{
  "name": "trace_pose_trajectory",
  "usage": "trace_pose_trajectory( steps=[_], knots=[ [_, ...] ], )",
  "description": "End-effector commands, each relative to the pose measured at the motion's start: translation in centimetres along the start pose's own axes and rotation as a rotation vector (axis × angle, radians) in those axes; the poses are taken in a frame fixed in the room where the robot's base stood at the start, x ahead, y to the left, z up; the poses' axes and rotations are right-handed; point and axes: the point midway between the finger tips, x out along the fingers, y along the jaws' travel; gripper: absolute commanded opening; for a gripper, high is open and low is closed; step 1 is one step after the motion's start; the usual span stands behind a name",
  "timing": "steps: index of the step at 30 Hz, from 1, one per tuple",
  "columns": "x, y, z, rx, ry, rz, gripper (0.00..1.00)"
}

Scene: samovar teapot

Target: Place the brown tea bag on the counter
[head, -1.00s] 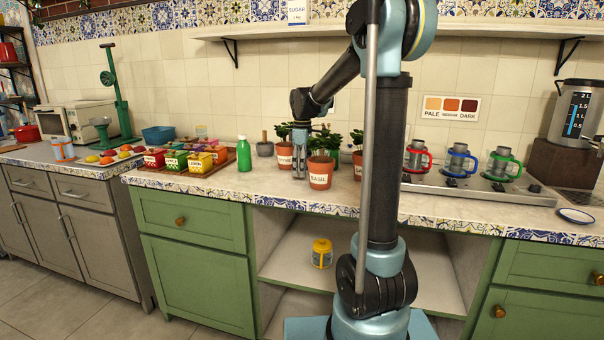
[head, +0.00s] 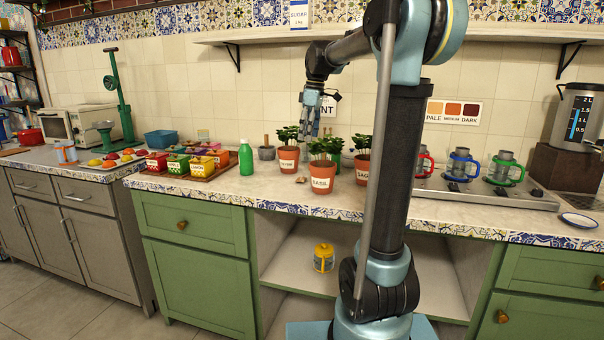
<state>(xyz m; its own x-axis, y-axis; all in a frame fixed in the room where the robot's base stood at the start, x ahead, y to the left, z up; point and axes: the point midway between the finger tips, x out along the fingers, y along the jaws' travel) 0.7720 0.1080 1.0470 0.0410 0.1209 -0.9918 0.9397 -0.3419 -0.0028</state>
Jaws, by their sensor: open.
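A small brown item (head: 301,180), which looks like the brown tea bag, lies on the counter (head: 262,192) in front of the potted herbs. It is too small to make out in detail. My gripper (head: 309,134) is open and empty, and points down.
Potted herbs, including a basil pot (head: 321,177), stand close around the small item. A green bottle (head: 246,158) and a tray of colored boxes (head: 197,162) are to the left. Glass mugs (head: 461,166) stand on a metal plate (head: 480,190) to the right.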

Motion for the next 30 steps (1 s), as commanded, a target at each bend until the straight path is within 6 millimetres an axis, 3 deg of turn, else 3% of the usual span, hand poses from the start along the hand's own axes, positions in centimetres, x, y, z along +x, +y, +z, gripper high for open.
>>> trace_pose_trajectory(
  steps=[2, 5, 21, 30],
  knots=[
    [-0.4, 0.0, 0.2, 0.001, 0.019, 0.002, 0.6],
    [0.7, 0.0, 0.1, -0.001, 0.024, 0.002, 0.6],
    [9.7, 0.0, -0.1, -0.002, 0.022, 0.002, 0.6],
    [11.7, 0.0, -0.2, -0.001, 0.022, 0.002, 0.6]
  ],
)
